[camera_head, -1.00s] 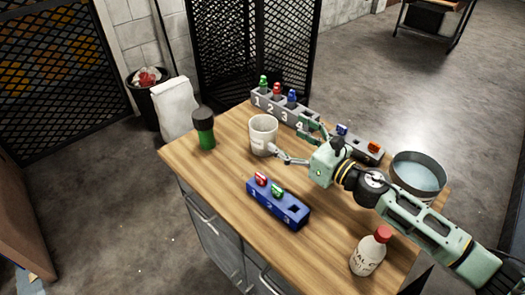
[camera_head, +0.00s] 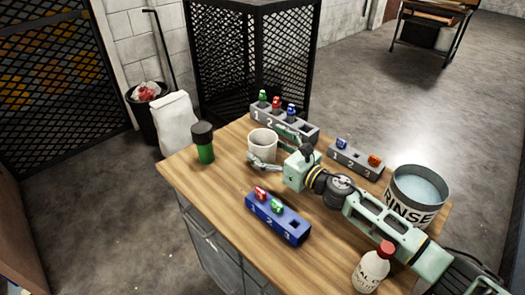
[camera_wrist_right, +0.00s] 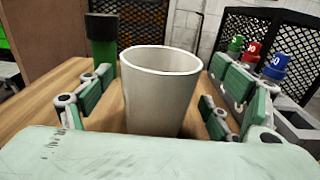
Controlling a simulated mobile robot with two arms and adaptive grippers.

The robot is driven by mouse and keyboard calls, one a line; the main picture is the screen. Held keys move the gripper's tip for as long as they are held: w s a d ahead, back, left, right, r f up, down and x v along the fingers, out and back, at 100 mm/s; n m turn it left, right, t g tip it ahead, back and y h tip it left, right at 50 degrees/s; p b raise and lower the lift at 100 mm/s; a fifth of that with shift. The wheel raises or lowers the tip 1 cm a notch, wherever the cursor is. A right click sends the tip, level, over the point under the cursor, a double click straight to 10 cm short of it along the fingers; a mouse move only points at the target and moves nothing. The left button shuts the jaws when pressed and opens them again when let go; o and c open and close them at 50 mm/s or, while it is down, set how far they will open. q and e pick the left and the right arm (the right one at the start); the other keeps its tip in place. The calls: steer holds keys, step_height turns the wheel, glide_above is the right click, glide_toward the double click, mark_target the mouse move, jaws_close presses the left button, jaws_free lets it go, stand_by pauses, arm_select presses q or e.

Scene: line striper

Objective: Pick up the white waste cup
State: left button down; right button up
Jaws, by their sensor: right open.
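The white waste cup (camera_head: 262,143) stands upright on the wooden table, near its far left part. My right gripper (camera_head: 272,150) is open, with one finger on the near side of the cup and the other on its far side. In the right wrist view the cup (camera_wrist_right: 160,95) stands between the two open finger pads (camera_wrist_right: 160,98), with a gap visible on each side. The lower part of the cup is hidden by my gripper's body. My left gripper is not in view.
A green bottle with a black cap (camera_head: 204,143) stands left of the cup. A grey numbered rack (camera_head: 300,132) is behind it, a blue rack (camera_head: 278,220) in front. A smaller grey rack (camera_head: 355,160), the rinse bucket (camera_head: 417,195) and a red-capped bottle (camera_head: 371,268) are right.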

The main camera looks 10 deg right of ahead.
steer(key=shift+c, duration=0.2)
steer(key=c, duration=1.1)
steer(key=shift+c, duration=0.5)
steer(key=shift+r, duration=0.1)
